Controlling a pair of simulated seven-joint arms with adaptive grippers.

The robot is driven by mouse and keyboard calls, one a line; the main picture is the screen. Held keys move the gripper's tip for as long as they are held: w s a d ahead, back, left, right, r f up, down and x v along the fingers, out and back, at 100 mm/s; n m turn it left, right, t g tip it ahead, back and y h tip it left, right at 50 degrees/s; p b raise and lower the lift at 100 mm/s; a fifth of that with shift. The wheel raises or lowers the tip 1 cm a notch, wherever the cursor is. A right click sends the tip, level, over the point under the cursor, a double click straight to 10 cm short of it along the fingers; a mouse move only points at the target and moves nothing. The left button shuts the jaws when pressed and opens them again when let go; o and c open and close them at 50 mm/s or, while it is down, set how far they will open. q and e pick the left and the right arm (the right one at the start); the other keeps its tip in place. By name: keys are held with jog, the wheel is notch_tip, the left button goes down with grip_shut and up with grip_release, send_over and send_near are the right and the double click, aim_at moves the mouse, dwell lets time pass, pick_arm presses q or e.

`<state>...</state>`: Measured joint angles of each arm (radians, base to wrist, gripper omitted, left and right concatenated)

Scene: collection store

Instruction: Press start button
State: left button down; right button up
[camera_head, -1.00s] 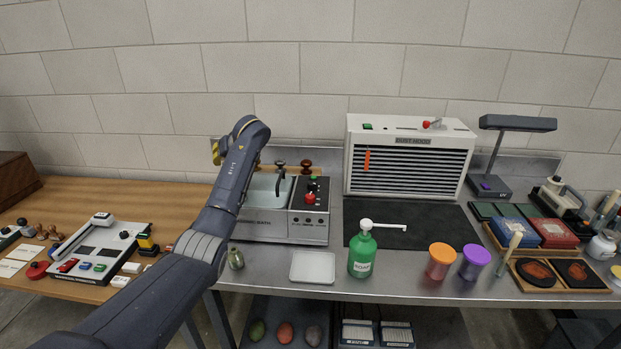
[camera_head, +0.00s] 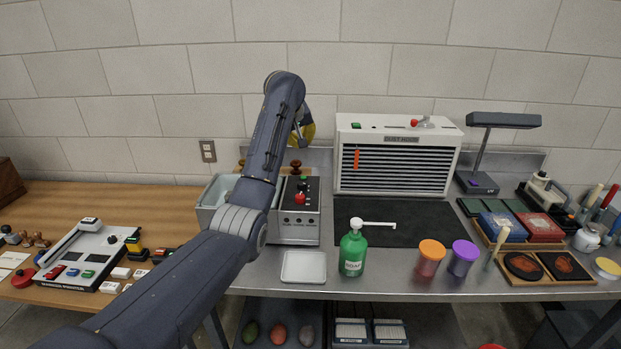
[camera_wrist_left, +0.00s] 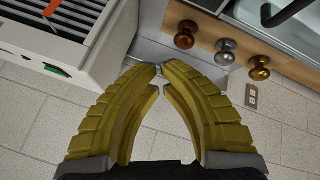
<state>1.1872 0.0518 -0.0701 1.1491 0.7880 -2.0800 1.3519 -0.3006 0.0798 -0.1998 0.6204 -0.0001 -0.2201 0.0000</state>
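My left gripper (camera_head: 301,140) is above the back of the bench, between the sink-like unit (camera_head: 297,228) and the dust hood (camera_head: 397,158). The arm partly hides it. In the left wrist view its yellow fingers (camera_wrist_left: 160,72) meet at the tips with nothing between them. The hood has a green switch (camera_head: 356,126) on top, also visible in the left wrist view (camera_wrist_left: 56,70). No readable label shows which is the start button. The gripper touches none of these. My right gripper is out of view.
Brown, silver and brass knobs (camera_wrist_left: 226,52) stand behind the unit. A lamp (camera_head: 480,182) stands right of the hood. The dark mat (camera_head: 405,222) is mostly clear.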

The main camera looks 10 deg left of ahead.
aim_at(303, 178)
pick_arm(q)
jog(key=shift+s+d+h, duration=0.15)
jog(key=shift+d+h, duration=0.4)
jog(key=shift+h, duration=0.05)
jog(key=shift+f, duration=4.3)
jog(key=shift+f, duration=0.2)
jog(key=shift+f, duration=0.3)
jog(key=shift+f, duration=0.4)
jog(key=shift+r, duration=0.85)
jog(key=shift+r, duration=0.1)
